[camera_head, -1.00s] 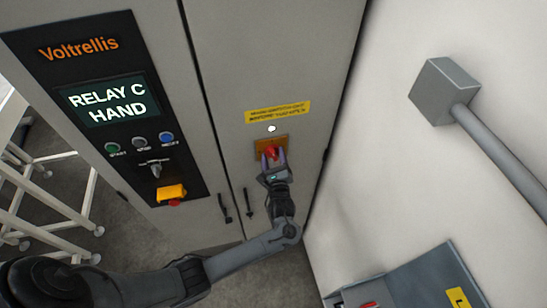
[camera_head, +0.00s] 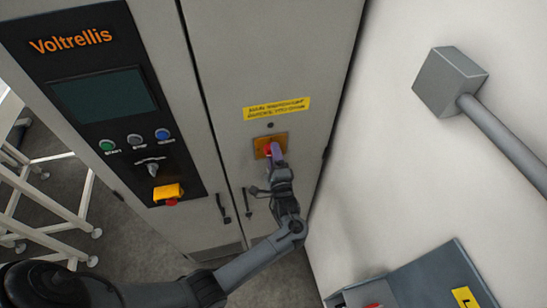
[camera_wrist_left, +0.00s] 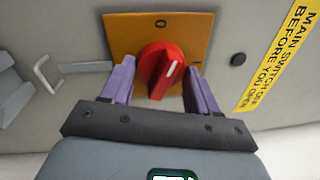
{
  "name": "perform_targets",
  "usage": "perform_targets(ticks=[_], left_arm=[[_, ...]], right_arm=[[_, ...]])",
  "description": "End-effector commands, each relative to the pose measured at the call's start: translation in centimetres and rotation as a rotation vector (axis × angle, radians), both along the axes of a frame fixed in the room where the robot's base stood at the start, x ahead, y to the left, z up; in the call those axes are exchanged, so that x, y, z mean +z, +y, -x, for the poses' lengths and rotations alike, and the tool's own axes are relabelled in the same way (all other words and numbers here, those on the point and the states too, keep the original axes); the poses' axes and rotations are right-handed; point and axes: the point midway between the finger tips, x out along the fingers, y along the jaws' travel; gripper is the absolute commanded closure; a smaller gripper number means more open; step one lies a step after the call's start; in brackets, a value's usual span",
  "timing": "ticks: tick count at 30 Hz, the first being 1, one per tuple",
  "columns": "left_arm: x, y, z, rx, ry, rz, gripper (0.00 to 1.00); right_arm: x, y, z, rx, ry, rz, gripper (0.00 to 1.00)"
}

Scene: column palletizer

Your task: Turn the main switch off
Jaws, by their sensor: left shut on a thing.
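The main switch (camera_head: 268,149) is a red rotary knob on an orange plate on the grey cabinet door. The left wrist view shows the knob (camera_wrist_left: 161,70) close up, with a short white mark on it and an "O" on the plate (camera_wrist_left: 125,33). My left gripper (camera_head: 275,151) is shut on the knob, with a purple finger on either side of it. My right gripper is not in view.
A yellow warning label (camera_head: 276,108) and a small dark lamp (camera_head: 270,125) are above the switch. The Voltrellis panel has a blank display (camera_head: 104,98), buttons and a yellow-and-red switch (camera_head: 168,193). White rails (camera_head: 50,195) stand at left.

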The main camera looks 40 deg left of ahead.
Motion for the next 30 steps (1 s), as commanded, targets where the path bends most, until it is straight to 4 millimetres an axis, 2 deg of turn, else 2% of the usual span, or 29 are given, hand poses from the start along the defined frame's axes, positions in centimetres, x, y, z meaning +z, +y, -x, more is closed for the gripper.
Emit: perform_targets(ticks=[6,15,30], left_arm=[[-0.1,-0.1,-0.1,0.001,-0.143,0.103,0.71],[0.0,-0.1,-0.1,0.001,-0.265,0.192,0.71],[0.1,0.0,-0.1,0.001,-0.307,0.222,0.71]], right_arm=[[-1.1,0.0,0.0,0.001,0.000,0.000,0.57],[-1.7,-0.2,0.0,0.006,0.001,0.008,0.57],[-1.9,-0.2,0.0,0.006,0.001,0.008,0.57]])
